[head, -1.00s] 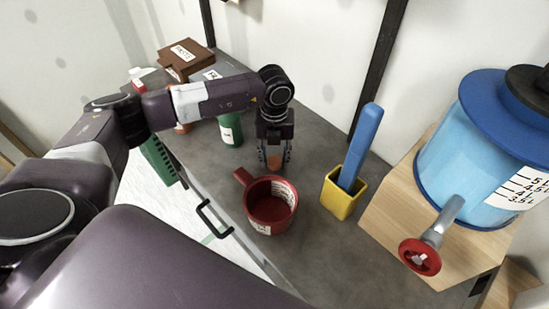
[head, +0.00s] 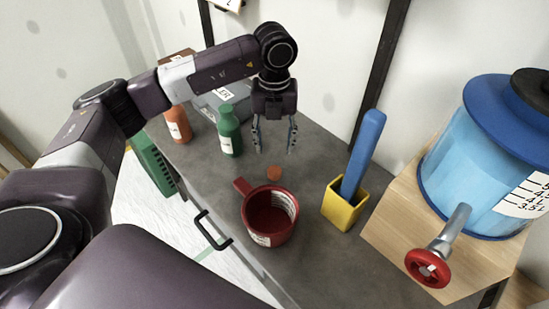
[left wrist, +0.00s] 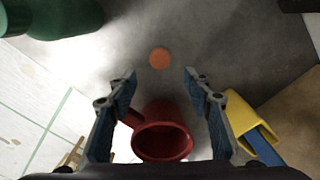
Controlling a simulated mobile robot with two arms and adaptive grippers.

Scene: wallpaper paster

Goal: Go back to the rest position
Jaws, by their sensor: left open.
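My left gripper (head: 274,150) is open and empty, pointing down above the grey counter, behind the red pot (head: 270,226). In the left wrist view its two fingers (left wrist: 158,84) are spread apart with nothing between them. A small orange disc (head: 274,173) lies on the counter between the gripper and the pot; it also shows in the left wrist view (left wrist: 159,58). The red pot (left wrist: 162,138) stands upright with its handle toward the back left. My right gripper is in neither view.
A green bottle (head: 229,132) and an orange bottle (head: 177,124) stand left of the gripper. A yellow holder (head: 342,207) with a blue-handled tool (head: 362,150) is to the right. A blue tank (head: 478,150) with a red tap (head: 427,268) stands on a wooden stand (head: 390,225).

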